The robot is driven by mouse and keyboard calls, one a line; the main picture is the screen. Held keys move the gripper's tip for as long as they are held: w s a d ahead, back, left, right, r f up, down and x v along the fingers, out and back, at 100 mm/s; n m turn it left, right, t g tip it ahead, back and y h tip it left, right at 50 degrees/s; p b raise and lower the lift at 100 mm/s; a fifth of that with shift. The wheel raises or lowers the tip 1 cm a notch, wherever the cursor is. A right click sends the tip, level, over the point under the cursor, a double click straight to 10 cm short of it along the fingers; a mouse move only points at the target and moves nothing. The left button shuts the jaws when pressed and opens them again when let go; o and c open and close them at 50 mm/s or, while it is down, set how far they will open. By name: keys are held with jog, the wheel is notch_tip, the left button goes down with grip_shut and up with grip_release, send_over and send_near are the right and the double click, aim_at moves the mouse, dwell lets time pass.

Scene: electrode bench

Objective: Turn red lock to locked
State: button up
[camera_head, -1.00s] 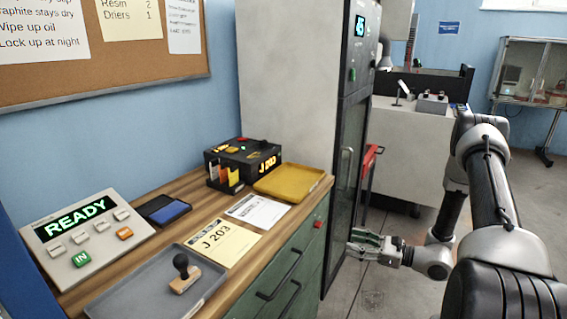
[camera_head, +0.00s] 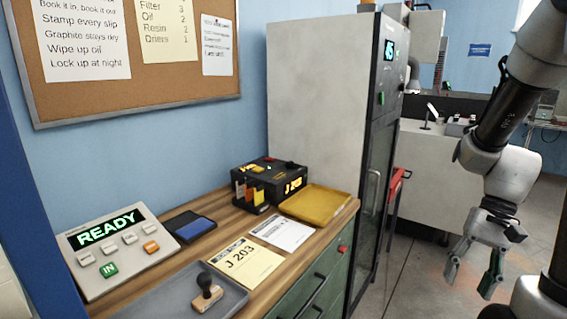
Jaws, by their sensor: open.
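A small red lock (camera_head: 342,249) sits at the upper right of the green drawer front (camera_head: 312,278), just under the wooden bench top. It is too small to tell which way it is turned. My gripper (camera_head: 469,282) hangs to the right of the bench, over the floor, with its fingers pointing down. Its fingers are apart and nothing is between them. It is well clear of the red lock.
A yellow tray (camera_head: 318,203), a black J 203 box (camera_head: 270,181), paper slips and a grey tray (camera_head: 231,298) with a stamp (camera_head: 207,292) are on the bench. A tall cabinet (camera_head: 318,100) stands behind. A red handle (camera_head: 398,180) shows beside it. Floor near my gripper is clear.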

jog(key=s+a+r+n+t+h, duration=0.1)
jog(key=s+r+n+t+h, duration=0.2)
jog(key=r, duration=0.5)
jog(key=r+n+t+h, duration=0.1)
jog(key=r+n+t, duration=0.25)
jog(key=r, duration=0.45)
jog(key=w+f+m+g+y, duration=0.3)
jog(key=f+m+g, duration=0.25)
jog(key=f, duration=0.95)
jog(key=w+a+f+m+t+y, duration=0.1)
jog(key=w+a+f+m+y, duration=0.4)
jog(key=f, duration=0.3)
jog(key=w+a+f+m+y, duration=0.45)
jog(key=f+m+y, duration=0.2)
jog(key=f, duration=0.25)
jog(key=w+a+f+m+t, duration=0.2)
jog(key=w+f+m+t, duration=0.4)
jog(key=w, duration=0.3)
jog(key=w+d+r+m+t, duration=0.25)
jog(key=w+t, duration=0.25)
jog(key=w, duration=0.3)
jog(key=r+x, duration=0.2)
jog(key=x, duration=0.6)
jog(key=shift+t, duration=0.4)
